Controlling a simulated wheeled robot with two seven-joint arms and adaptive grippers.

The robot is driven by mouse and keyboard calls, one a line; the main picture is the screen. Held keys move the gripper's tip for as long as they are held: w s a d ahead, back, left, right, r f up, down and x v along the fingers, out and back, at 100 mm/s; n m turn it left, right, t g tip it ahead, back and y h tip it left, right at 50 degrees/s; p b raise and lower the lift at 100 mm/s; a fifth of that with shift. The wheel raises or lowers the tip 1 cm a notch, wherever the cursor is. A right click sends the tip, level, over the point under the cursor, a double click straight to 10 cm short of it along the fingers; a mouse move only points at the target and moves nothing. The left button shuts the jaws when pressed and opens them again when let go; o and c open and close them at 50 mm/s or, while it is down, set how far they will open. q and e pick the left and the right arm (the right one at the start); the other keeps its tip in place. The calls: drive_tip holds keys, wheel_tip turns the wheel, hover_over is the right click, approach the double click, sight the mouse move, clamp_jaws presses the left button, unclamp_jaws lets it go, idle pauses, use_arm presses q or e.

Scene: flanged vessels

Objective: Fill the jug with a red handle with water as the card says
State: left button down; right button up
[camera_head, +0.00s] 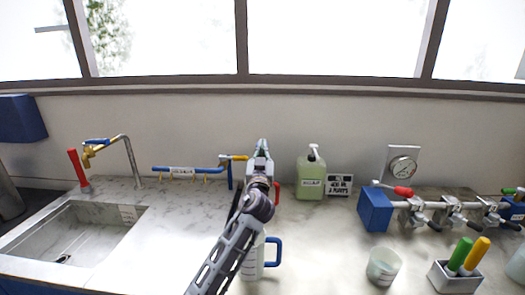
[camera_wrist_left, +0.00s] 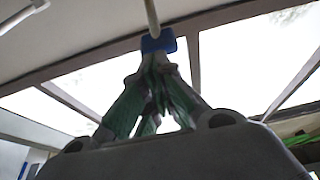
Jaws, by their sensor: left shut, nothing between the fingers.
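A red handle (camera_head: 277,191) shows just right of my left wrist in the head view; the jug it belongs to is mostly hidden behind my arm. A white jug with a blue handle (camera_head: 273,252) stands nearer, partly covered by my forearm. A green pump bottle (camera_head: 310,178) stands left of the card.
A sink (camera_head: 75,240) with a brass-and-steel tap (camera_head: 125,150) is at the left. A blue pipe (camera_head: 190,169) runs along the wall. A blue box with valves (camera_head: 376,209), a gauge (camera_head: 402,168), a cup (camera_head: 383,266) and a marker holder (camera_head: 455,278) are at the right.

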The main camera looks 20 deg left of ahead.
drive_tip(key=shift+w+d+r, duration=0.1)
drive_tip(key=shift+w+d, duration=0.05)
drive_tip(key=shift+w, duration=0.65)
drive_tip(key=shift+s, duration=0.1)
drive_tip(key=shift+s, duration=0.85)
drive_tip(key=shift+w, duration=0.15)
